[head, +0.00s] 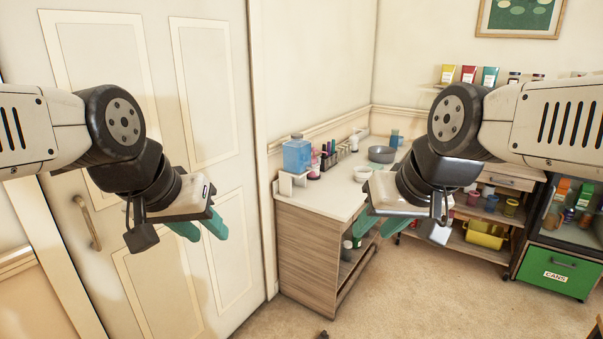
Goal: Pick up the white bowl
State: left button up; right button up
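A small white bowl (362,173) stands upright on the white top of the counter, left of a grey pan-like vessel. My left gripper (200,228) hangs in front of the white door, well to the left of the counter. Its two teal fingers are apart with nothing between them. My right gripper (378,224) hangs in the air nearer to me than the bowl, and it appears lower in the picture. Its teal fingers are apart and empty. Its housing lies just below the bowl in the picture and hides part of the counter.
The counter (325,200) also bears a blue water container (297,156) on a white stand, several bottles and a grey vessel (382,154). Shelves with pots and a yellow bin (485,235) are behind my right arm. A green drawer (558,271) stands at right. The carpet is mostly clear.

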aim_at(362, 175)
jog(key=i+l+z, duration=0.1)
jog(key=i+l, duration=0.15)
jog(key=i, duration=0.3)
jog(key=i+l+z, duration=0.1)
jog(key=i, duration=0.5)
